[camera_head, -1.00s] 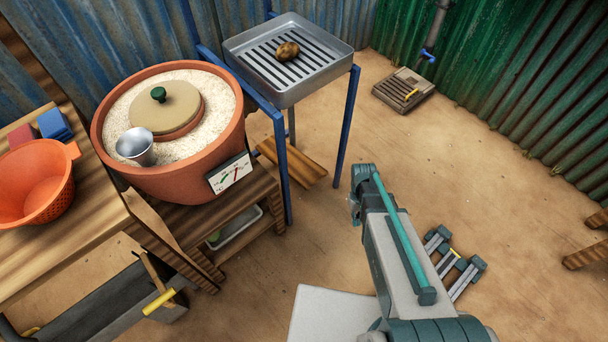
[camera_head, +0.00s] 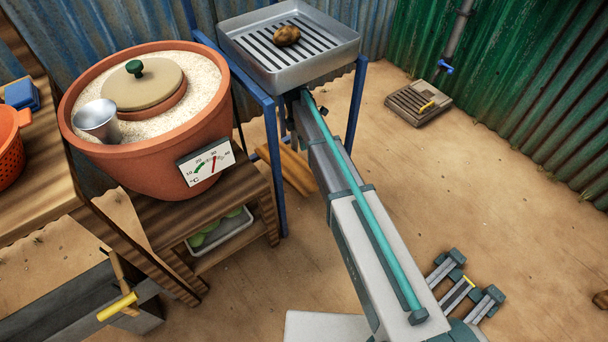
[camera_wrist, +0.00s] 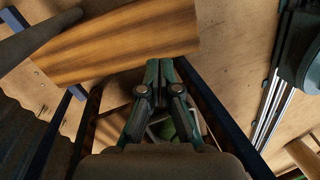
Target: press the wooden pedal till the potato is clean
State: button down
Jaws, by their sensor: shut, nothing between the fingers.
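The brown potato (camera_head: 286,36) lies on the slatted metal tray (camera_head: 240,52) of the blue-legged stand; darker patches show on it. The wooden pedal (camera_head: 290,172) is low between the stand's legs, partly hidden by my arm. In the wrist view the pedal (camera_wrist: 115,42) is a broad board across the upper left. My gripper (camera_wrist: 160,66) is shut and empty, its tips at the pedal's lower right edge in that picture. I cannot tell whether they touch it. In the head view my arm's end reaches under the tray and the fingertips are hidden.
A large clay pot (camera_head: 150,160) with a temperature dial (camera_head: 206,162) stands left of the stand on a wooden shelf. The blue legs (camera_head: 273,165) flank my arm closely. A drain grate (camera_head: 415,103) lies at the back right. The sandy floor on the right is mostly clear.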

aim_at(310, 178)
jog(key=n, duration=0.3)
jog(key=shift+s+d, duration=0.1)
jog(key=shift+s, duration=0.25)
jog(key=b+x, duration=0.4)
jog(key=x, duration=1)
jog(key=shift+s+d+r, duration=0.1)
jog(key=shift+s+d, duration=0.05)
jog(key=shift+d, duration=0.05)
